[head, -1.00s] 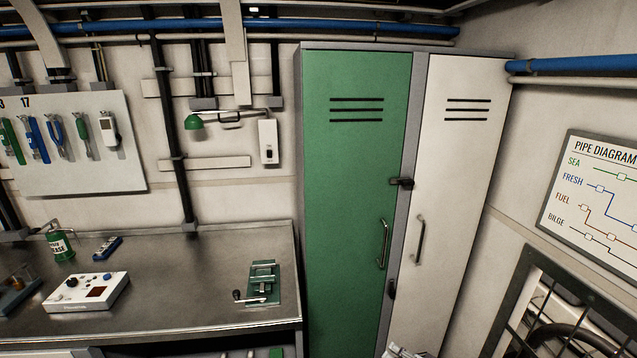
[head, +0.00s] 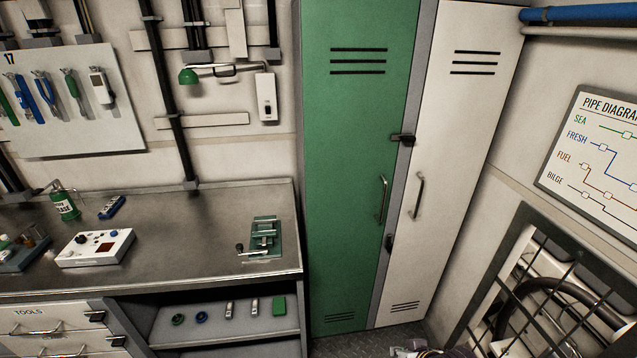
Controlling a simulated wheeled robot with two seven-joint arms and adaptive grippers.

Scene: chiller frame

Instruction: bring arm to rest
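Neither of my arms shows clearly in the head view, and I see no gripper fingers. A small pale shape with some purple (head: 425,352) is cut off by the bottom edge, in front of the lockers. Too little of it shows to tell what it is.
A metal workbench (head: 160,240) stands at left, with a green vise (head: 264,236) and a white control box (head: 95,247). Below are drawers (head: 60,330) and a shelf (head: 230,325). The green locker (head: 350,200) and white locker (head: 455,150) are shut. A barred opening (head: 550,290) is at right.

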